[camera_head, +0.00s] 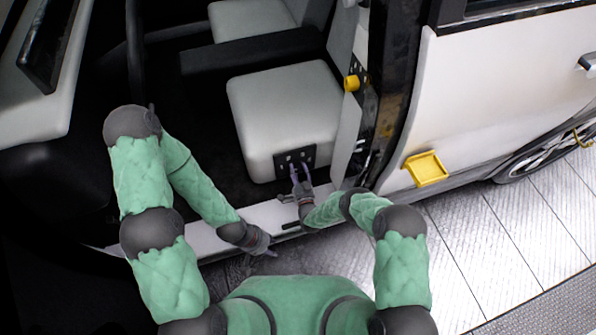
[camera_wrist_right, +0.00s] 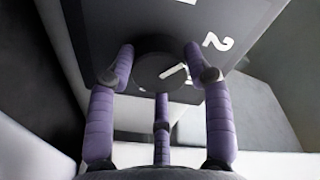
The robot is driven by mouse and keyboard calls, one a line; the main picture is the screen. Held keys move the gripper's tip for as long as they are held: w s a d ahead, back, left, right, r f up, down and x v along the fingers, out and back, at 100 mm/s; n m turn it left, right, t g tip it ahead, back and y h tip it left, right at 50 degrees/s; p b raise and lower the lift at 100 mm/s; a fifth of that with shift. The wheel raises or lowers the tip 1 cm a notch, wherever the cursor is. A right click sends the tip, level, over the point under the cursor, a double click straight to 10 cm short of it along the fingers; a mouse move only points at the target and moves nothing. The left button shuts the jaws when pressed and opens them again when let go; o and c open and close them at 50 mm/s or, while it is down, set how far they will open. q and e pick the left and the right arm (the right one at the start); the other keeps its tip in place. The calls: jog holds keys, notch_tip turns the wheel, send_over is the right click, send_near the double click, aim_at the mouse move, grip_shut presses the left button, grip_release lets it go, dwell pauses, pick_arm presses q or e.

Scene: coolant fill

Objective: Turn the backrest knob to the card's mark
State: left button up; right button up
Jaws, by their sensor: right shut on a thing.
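A dark round knob (camera_wrist_right: 160,72) with a white pointer line sits on a black panel (camera_wrist_right: 110,20) with white markings; a "2" shows to its right in the right wrist view. In the head view the small black panel (camera_head: 283,160) is on the front of the light grey seat. My right gripper (camera_head: 300,168) reaches up to this panel. Its purple fingers (camera_wrist_right: 160,80) are shut around the knob in the right wrist view. My left gripper (camera_head: 268,250) is low by the door sill, away from the panel; its fingers are too small to judge. I cannot make out a card.
The seat cushion (camera_head: 285,100) is above the panel. A yellow part (camera_head: 351,83) is on the trim right of the seat. A yellow tray (camera_head: 425,168) is on the white vehicle side. The light sill (camera_head: 280,212) runs below the seat. The floor at right is clear.

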jog(key=shift+w+r, duration=0.1)
jog(key=m, duration=0.3)
jog(key=shift+d+m, duration=0.15)
jog(key=shift+m, duration=0.25)
jog(key=m, duration=0.4)
jog(key=shift+r+g, duration=0.1)
jog(key=shift+g, duration=0.3)
jog(key=m, duration=0.4)
jog(key=shift+w+d+y, duration=0.1)
jog(key=shift+d+y, duration=0.05)
jog(key=shift+y, duration=0.15)
jog(key=m, duration=0.3)
jog(key=shift+m+g+y, duration=0.3)
jog(key=shift+m+g, duration=0.1)
jog(key=m, duration=0.5)
jog(key=shift+d+m+y, duration=0.1)
jog(key=shift+m+y, duration=0.3)
jog(key=m, duration=0.5)
jog(key=shift+f+y, duration=0.2)
jog(key=shift+y, duration=0.2)
jog(key=shift+m, duration=0.3)
